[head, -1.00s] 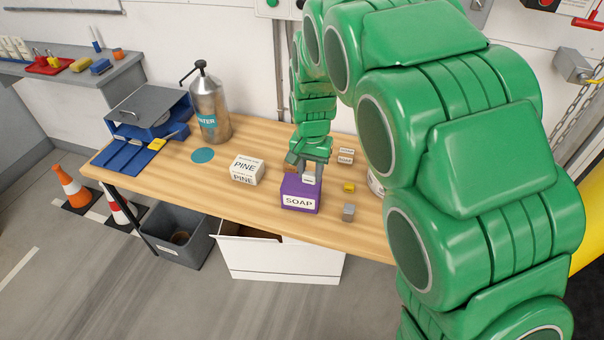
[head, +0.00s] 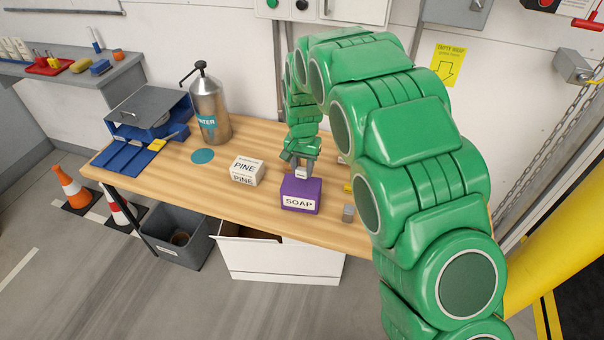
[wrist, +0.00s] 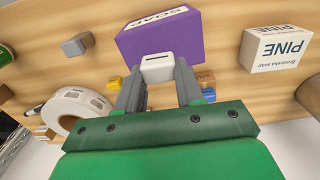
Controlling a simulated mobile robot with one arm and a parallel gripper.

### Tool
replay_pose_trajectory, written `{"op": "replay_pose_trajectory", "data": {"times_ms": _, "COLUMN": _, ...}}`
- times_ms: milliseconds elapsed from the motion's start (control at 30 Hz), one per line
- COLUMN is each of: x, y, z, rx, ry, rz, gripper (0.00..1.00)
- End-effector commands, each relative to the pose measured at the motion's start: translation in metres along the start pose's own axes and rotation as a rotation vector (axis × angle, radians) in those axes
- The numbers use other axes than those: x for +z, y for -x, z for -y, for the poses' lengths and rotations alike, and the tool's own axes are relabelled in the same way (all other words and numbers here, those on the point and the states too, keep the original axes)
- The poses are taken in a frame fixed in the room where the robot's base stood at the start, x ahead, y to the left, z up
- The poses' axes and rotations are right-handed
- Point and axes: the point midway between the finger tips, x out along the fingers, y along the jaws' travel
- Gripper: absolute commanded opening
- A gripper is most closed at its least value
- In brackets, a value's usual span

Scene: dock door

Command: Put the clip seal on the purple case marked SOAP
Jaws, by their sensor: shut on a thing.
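The purple case (head: 301,195) marked SOAP stands on the wooden workbench, its label facing front. It also shows at the top of the wrist view (wrist: 175,38). My gripper (head: 300,168) is at the case's far top edge. In the wrist view its two grey fingers are shut on a small white clip seal (wrist: 158,67) with a dark slot. The clip seal (head: 301,173) appears just behind or over the case's rear edge. I cannot tell whether it touches the case.
A white PINE box (head: 246,171) stands left of the case. A grey cube (head: 348,213) and a yellow block (head: 348,188) lie to its right. A label roll (wrist: 78,106) shows in the wrist view. A WATER can (head: 209,108) stands at the back left.

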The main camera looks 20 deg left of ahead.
Motion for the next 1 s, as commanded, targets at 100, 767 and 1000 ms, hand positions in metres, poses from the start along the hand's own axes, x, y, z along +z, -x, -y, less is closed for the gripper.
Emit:
{"op": "replay_pose_trajectory", "data": {"times_ms": 100, "x": -0.002, "y": -0.002, "z": 0.001, "rx": 0.000, "ry": 0.000, "rz": 0.000, "gripper": 0.09}}
{"op": "replay_pose_trajectory", "data": {"times_ms": 767, "x": -0.006, "y": -0.038, "z": 0.004, "rx": 0.000, "ry": 0.000, "rz": -0.002, "gripper": 0.09}}
{"op": "replay_pose_trajectory", "data": {"times_ms": 1000, "x": -0.006, "y": -0.041, "z": 0.003, "rx": 0.000, "ry": 0.000, "rz": -0.001, "gripper": 0.52}}
